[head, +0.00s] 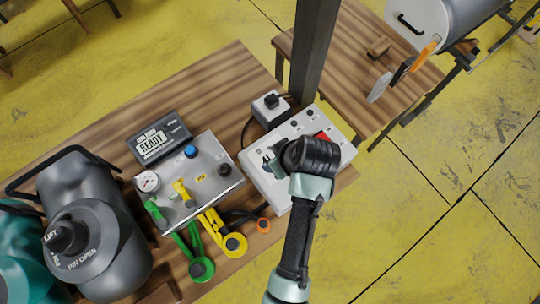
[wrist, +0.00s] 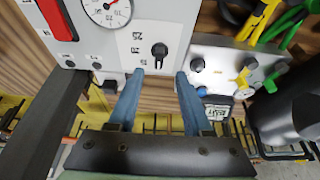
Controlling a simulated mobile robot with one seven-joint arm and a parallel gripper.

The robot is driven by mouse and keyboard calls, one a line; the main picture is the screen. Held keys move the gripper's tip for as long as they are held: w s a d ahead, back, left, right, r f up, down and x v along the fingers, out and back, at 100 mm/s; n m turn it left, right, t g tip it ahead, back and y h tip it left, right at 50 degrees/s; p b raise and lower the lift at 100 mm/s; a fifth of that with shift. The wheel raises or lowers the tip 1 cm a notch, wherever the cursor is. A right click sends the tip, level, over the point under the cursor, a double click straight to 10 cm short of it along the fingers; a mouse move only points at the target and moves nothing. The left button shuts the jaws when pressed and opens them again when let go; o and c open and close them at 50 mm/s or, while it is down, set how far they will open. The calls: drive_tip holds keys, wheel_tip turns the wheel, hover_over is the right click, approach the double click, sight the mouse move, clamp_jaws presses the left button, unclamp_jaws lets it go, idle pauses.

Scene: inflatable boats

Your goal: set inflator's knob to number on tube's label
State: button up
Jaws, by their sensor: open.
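The white inflator box (head: 256,178) stands on the wooden table in the head view. In the wrist view its panel (wrist: 175,30) carries a round gauge, printed numbers and a black knob (wrist: 159,50). A number that looks like 25 is beside the knob; the other markings are blurred. My gripper (wrist: 160,72) is open and empty, its blue fingertips spread just short of the knob, one to each side of it. In the head view my gripper (head: 268,160) is over the box and hides part of its top. I cannot make out a tube label with a number.
A silver box (head: 170,205) with yellow and green fittings stands left of the inflator, with a READY display (head: 160,137) behind it. A dark post (head: 313,50) rises just behind the inflator. A grey cylinder (head: 455,25) is at upper right.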

drive_tip(key=x, duration=0.6)
drive_tip(key=shift+w+a+f, duration=0.1)
drive_tip(key=shift+w+f, duration=0.1)
drive_tip(key=shift+f, duration=0.15)
clamp_jaws()
